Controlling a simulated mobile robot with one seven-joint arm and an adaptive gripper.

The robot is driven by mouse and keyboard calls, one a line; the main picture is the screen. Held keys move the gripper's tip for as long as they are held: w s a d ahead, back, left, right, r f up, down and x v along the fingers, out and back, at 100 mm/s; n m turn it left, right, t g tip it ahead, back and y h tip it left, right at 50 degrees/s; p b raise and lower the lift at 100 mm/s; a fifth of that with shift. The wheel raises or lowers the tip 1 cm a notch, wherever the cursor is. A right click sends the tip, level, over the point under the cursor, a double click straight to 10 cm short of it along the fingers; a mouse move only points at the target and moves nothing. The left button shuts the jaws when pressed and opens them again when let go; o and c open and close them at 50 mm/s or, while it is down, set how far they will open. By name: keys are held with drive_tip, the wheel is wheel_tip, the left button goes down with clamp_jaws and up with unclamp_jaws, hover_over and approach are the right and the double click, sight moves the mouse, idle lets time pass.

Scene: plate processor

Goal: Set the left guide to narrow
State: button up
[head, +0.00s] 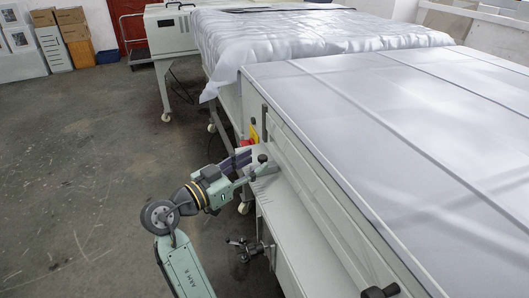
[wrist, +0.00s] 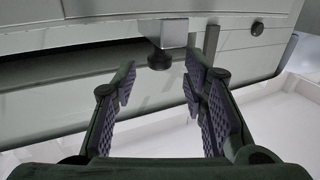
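The left guide (wrist: 174,33) is a small pale block with a round black knob (wrist: 159,60) on the front of the processor. In the head view the black knob (head: 262,158) shows at the far left end of the machine's front ledge, right by my fingertips. My gripper (head: 248,166) reaches up to it from the left. In the wrist view my gripper (wrist: 160,76) is open, with one purple-padded finger on each side of the knob's line. The knob appears between or just beyond the fingertips, with gaps at both sides. Exact depth cannot be told.
The processor (head: 420,120) has a long front ledge (head: 300,225) and a second black knob (head: 380,291) at the near right. A red and yellow switch (head: 250,138) is close behind my gripper. A cloth-covered table (head: 310,35) stands behind. Floor at left is open.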

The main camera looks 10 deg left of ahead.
sight(259, 160)
drive_tip(key=shift+p+x, duration=0.45)
drive_tip(key=shift+x, duration=1.6)
drive_tip(key=shift+c, duration=0.4)
clamp_jaws()
